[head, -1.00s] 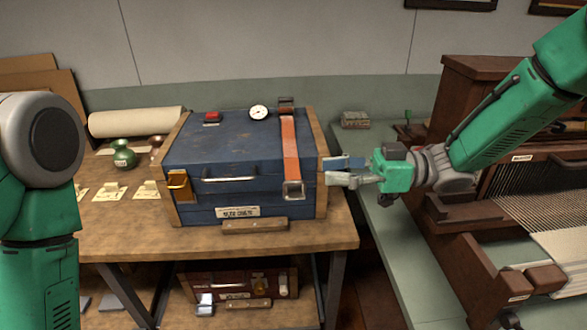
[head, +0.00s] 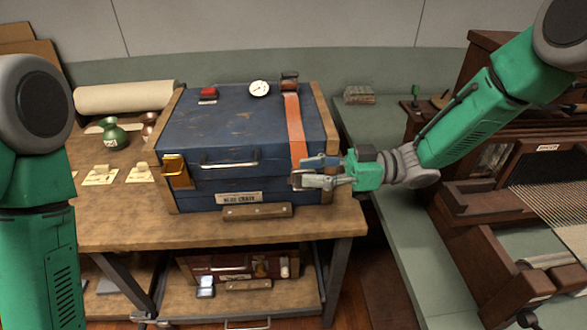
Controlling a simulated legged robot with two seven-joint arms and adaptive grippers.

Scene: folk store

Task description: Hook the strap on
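The orange strap (head: 294,125) runs from a dark fitting (head: 289,80) at the back of the blue chest's lid (head: 235,125) down over the right part of the front. Its metal buckle end is mostly hidden behind my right gripper. My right gripper (head: 303,171) is at the strap's lower end, coming from the right. Its two fingers are apart, one above the other, with the tips at the strap. I cannot tell whether they touch it. A brass catch (head: 176,171) sits at the chest's front left. My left gripper is out of view; only its arm shows at the left.
The chest stands on a wooden bench (head: 110,230); a red box (head: 225,268) is on the shelf below. A loom (head: 520,190) is at the right. A wooden block (head: 257,212) lies in front of the chest.

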